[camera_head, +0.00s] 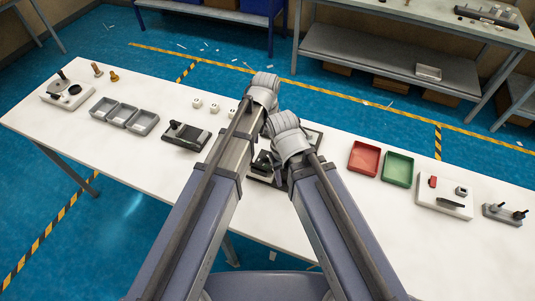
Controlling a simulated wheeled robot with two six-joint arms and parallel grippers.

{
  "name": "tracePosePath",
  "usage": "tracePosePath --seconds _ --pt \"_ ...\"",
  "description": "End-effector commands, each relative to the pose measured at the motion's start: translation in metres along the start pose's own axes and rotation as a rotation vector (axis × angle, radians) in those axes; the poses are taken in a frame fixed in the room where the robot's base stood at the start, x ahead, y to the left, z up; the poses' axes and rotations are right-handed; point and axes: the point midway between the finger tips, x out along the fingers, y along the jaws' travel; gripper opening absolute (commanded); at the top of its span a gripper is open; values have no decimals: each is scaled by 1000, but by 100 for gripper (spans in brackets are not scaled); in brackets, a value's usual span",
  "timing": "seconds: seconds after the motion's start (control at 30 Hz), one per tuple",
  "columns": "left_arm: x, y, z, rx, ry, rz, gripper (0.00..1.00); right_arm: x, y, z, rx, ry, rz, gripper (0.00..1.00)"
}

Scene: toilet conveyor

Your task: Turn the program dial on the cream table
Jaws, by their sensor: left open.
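The long cream table (130,85) crosses the view. A light panel (54,97) at its far left end carries a black upright lever and a round black knob (75,89). I cannot tell whether this knob is the program dial. A dark-framed unit (315,137) at the table's middle is mostly hidden behind my arms. My left gripper (263,161) shows only as a small dark part between my two arms, over that unit. It is open, and its fingertips are hard to make out. My right gripper is hidden behind my arm.
Grey trays (122,115), a dark device (186,135) and small white blocks (214,107) lie to the left. A red tray (364,158), a green tray (398,168), a white panel (443,196) and a grey block with black knobs (507,214) lie to the right.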

Motion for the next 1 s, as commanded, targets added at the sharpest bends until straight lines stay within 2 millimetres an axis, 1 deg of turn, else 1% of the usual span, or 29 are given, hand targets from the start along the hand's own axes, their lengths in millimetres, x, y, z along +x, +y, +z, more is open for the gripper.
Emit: tracePosePath --seconds 0.13,0.27,0.47,0.7,0.8,0.9,1.0 --pt "2 0 2 0 0 0 68 2 0 0 0 0 0 50" --pt "9 0 2 1 0 0 68 9 -1 0 0 0 0 50" --pt "29 0 2 1 0 0 68 29 -3 -2 0 0 0 50" --pt "61 0 2 1 1 0 68 60 -6 -3 1 0 0 50" --pt "71 0 2 1 1 -1 68 70 -7 -4 1 0 0 50" --pt "77 0 2 1 1 -1 68 76 -7 -4 1 0 0 50" --pt "78 0 2 1 1 -1 68 78 -8 -4 1 0 0 50"
